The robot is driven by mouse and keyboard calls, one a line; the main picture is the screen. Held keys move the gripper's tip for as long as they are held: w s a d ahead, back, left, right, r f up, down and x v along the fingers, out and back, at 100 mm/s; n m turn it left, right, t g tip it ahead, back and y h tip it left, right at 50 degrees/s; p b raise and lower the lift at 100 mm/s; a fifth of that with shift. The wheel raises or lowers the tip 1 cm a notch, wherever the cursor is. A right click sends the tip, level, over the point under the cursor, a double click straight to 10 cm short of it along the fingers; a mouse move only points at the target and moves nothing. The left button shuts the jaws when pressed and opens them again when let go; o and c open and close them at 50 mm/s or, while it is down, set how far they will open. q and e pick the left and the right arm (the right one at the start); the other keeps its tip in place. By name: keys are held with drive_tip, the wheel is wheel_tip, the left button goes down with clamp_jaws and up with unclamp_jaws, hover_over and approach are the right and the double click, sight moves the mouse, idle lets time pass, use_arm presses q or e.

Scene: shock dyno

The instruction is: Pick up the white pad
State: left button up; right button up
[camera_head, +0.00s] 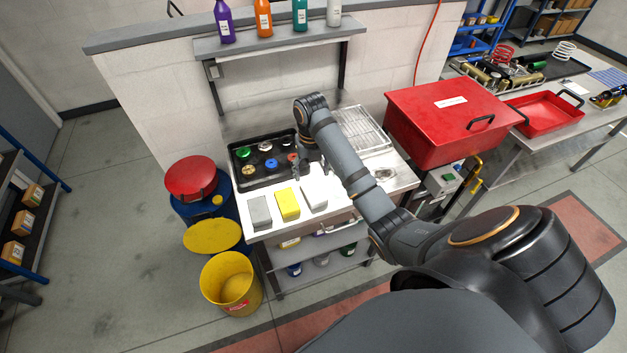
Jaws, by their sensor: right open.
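The white pad (315,196) lies flat on the steel bench top (350,186), at the right end of a row of three pads. A yellow pad (287,204) lies just left of it and a grey pad (259,212) lies at the left end. My right gripper (304,170) points down behind the white pad, near the right edge of the black tray. It is open, and I see nothing in it. The gripper is small here, so its height above the bench is hard to tell. My left gripper is not in view.
A black tray (241,180) with several coloured caps sits behind the pads. A ribbed drain rack (364,131) and a red lidded tank (446,116) stand to the right. Bottles stand on the shelf (277,38) above. Yellow bin (231,281) and drums stand left of the bench.

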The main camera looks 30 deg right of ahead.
drive_tip(key=r+n, duration=0.2)
drive_tip(key=b, duration=0.6)
hover_over(312, 189)
wheel_tip(312, 189, down, 6)
drive_tip(key=shift+w+f, duration=0.1)
drive_tip(key=shift+f, duration=0.15)
drive_tip(key=shift+f+b, duration=0.85)
drive_tip(key=shift+b, duration=0.05)
drive_tip(key=shift+f+p, duration=0.15)
drive_tip(key=shift+p, duration=0.9)
drive_tip(key=shift+f, duration=0.7)
drive_tip(key=shift+d+f, duration=0.1)
drive_tip(key=shift+f, duration=0.4)
drive_tip(key=shift+c, duration=0.4)
